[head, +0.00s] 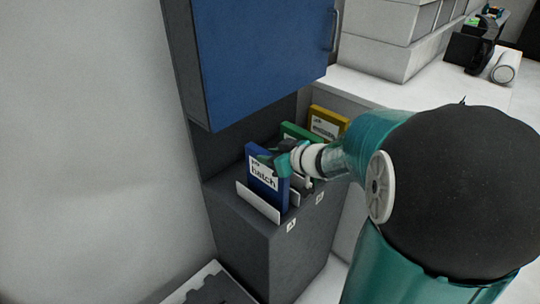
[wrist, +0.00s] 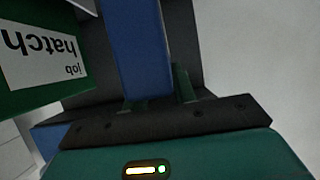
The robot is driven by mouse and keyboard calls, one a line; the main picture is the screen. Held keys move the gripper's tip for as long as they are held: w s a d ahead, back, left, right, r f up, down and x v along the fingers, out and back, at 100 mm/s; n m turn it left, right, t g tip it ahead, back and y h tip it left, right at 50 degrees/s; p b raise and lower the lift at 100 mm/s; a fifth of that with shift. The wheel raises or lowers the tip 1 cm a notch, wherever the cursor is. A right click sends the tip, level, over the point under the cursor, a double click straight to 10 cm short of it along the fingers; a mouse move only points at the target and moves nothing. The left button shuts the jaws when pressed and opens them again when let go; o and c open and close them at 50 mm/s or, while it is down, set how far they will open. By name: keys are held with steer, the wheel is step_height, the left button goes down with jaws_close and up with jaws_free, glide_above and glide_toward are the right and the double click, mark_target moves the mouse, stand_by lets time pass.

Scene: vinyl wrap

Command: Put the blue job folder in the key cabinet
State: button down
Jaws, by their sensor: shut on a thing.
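The blue job folder (head: 268,201) with a white "hatch" label stands upright at the front of a dark grey stand (head: 237,228), behind a low pale divider. My gripper (head: 278,162) is at its upper right edge and shut on it. The wrist view shows the blue folder (wrist: 137,45) edge-on at the fingers (wrist: 160,95). Whether its bottom touches the stand is hard to tell. A wall cabinet with a blue door (head: 260,55), likely the key cabinet, is above. Its door looks shut, with a handle (head: 334,30) at the right; its inside is hidden.
A green folder (head: 296,131) and a yellow folder (head: 328,121) stand behind the blue one. The green folder (wrist: 40,93) is close on the left in the wrist view. A white counter (head: 385,91) with pale boxes is at the right. A tray (head: 212,286) lies low in front.

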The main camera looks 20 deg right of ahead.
steer(key=c, duration=1.1)
jaws_free()
steer(key=v, duration=1.2)
steer(key=shift+s+a+r+m+g+h, duration=0.1)
steer(key=shift+s+a+m+g+h, duration=0.85)
steer(key=shift+s+a, duration=1.3)
steer(key=shift+s+a+r+m+g+h, duration=0.1)
steer(key=shift+s+a+m+g+h, duration=0.75)
steer(key=shift+s+a, duration=1.35)
steer(key=shift+s+a+m+g+h, duration=0.5)
steer(key=shift+s+a+g, duration=1)
steer(key=shift+a, duration=1.25)
steer(key=shift+s, duration=0.2)
